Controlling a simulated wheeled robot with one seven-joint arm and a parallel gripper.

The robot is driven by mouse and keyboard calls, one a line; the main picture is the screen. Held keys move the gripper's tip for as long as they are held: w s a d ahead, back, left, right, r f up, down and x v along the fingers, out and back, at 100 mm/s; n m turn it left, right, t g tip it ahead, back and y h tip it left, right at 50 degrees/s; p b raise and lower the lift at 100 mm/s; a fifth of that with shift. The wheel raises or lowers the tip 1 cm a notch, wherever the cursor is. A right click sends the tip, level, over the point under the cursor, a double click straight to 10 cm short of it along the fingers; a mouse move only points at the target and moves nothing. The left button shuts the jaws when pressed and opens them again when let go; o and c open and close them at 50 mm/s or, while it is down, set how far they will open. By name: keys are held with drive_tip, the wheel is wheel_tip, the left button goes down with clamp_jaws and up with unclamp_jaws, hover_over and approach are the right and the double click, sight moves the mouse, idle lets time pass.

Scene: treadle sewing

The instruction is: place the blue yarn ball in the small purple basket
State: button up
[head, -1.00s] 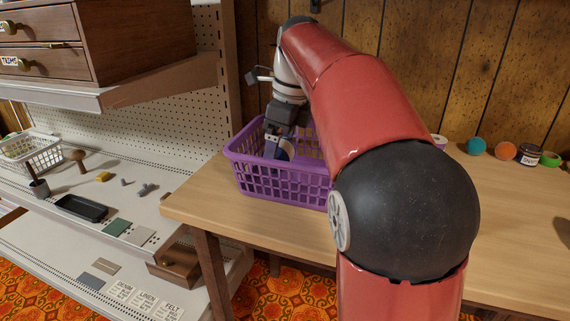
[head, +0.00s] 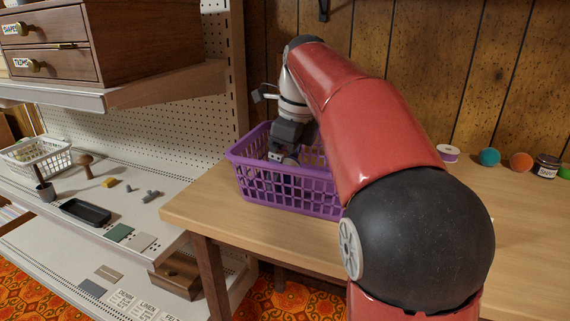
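The purple basket (head: 250,168) with lattice walls stands on the wooden table, near its left end. My gripper (head: 285,160) points down into the basket, its fingers below the rim level and partly hidden by the front wall. Whether its fingers are open or shut on something does not show clearly. No blue yarn ball can be made out for certain in the basket, whose inside is mostly hidden by the wall and my arm. A teal ball (head: 490,157) sits on the table at the back right.
An orange ball (head: 521,162), a dark labelled jar (head: 547,166) and a white-and-purple spool (head: 448,153) stand along the back of the table. A shelf unit with a white basket (head: 38,157) and drawers (head: 45,63) is at left. The table front is clear.

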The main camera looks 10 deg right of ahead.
wheel_tip(320, 180, up, 12)
drive_tip(key=s+d+p, duration=0.1)
drive_tip(key=d+p, duration=0.1)
drive_tip(key=p, duration=0.1)
drive_tip(key=shift+f+p, duration=0.2)
drive_tip(key=shift+p, duration=0.2)
drive_tip(key=shift+s, duration=0.15)
